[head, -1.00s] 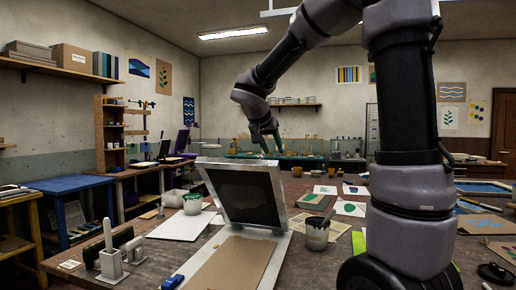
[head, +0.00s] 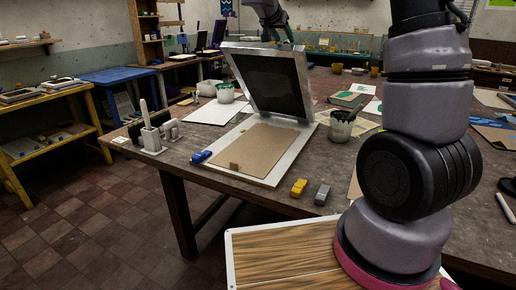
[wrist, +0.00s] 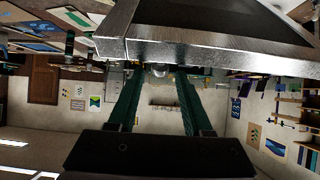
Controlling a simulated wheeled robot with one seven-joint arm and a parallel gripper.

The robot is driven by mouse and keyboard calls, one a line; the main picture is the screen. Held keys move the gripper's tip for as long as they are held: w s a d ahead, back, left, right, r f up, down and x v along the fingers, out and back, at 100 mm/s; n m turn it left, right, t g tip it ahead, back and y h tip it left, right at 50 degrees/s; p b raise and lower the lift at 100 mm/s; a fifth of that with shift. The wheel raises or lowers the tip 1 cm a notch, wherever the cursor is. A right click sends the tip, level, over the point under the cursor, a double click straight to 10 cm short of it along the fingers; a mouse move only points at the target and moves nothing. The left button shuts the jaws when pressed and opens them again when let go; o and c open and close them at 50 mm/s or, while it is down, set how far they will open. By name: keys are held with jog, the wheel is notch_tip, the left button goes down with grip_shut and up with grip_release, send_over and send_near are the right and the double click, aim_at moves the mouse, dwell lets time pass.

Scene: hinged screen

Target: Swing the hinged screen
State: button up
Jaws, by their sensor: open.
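The hinged screen (head: 268,84) is a grey frame around a dark mesh. It stands tilted up and leaning back above its grey base (head: 286,160), on the wooden workbench (head: 245,194). A brown sheet (head: 257,144) lies flat on the base. My gripper (head: 278,38) is at the screen's raised top edge in the head view, partly cut off with its arm by the top of the picture. In the wrist view my gripper (wrist: 160,78) has two teal fingers spread apart with nothing between them. The screen's frame (wrist: 215,52) crosses just past the fingertips; I cannot tell whether they touch it.
A blue object (head: 201,157) lies by the base's left corner. A yellow block (head: 299,187) and a grey block (head: 322,194) sit near the bench's front edge. A cup with dark tools (head: 341,127) stands right of the screen, and a white pot (head: 225,93) stands left of it.

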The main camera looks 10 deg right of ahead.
aim_at(286, 41)
jog(key=x, duration=0.2)
jog(key=shift+w+d+f, duration=0.2)
jog(key=shift+w, duration=0.05)
jog(key=shift+w+f, duration=0.1)
jog(key=shift+w, duration=0.05)
jog(key=c, duration=0.3)
grip_shut()
jog(key=s+a+f, duration=0.6)
jog(key=s+f, duration=0.3)
jog(key=shift+a+f, duration=0.2)
jog(key=s+a+f, duration=0.2)
jog(key=s+f, duration=0.1)
jog(key=f, duration=0.3)
jog(key=s+a+f, duration=0.2)
jog(key=s+f, duration=0.1)
jog(key=f, duration=0.3)
jog(key=shift+s+a, duration=0.2)
jog(key=shift+a, duration=0.1)
dwell(0.5)
